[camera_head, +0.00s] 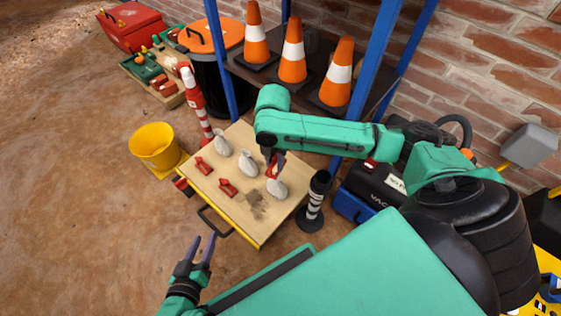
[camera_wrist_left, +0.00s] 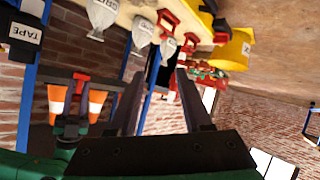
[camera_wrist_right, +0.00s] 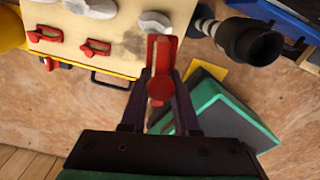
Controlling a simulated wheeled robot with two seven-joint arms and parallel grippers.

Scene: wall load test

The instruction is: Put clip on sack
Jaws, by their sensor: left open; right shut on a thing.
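My right gripper (camera_head: 272,158) is shut on a red clip (camera_wrist_right: 160,88) just above the nearest sack (camera_head: 277,189). In the right wrist view the clip's far end points at this pale sack (camera_wrist_right: 154,22); I cannot tell whether they touch. Two more pale sacks, a middle one (camera_head: 248,164) and a far one (camera_head: 222,143), stand in a row on the wooden table top (camera_head: 238,213). Two loose red clips (camera_head: 203,166) (camera_head: 228,187) lie to the left of the sacks. My left gripper (camera_head: 205,246) is open and empty, off the table's front edge.
A dark stain (camera_head: 256,205) marks the table near the nearest sack. A black-and-white post (camera_head: 314,200) stands right of the table. A yellow bucket (camera_head: 156,145) stands left. A blue-framed shelf with traffic cones (camera_head: 293,52) rises behind.

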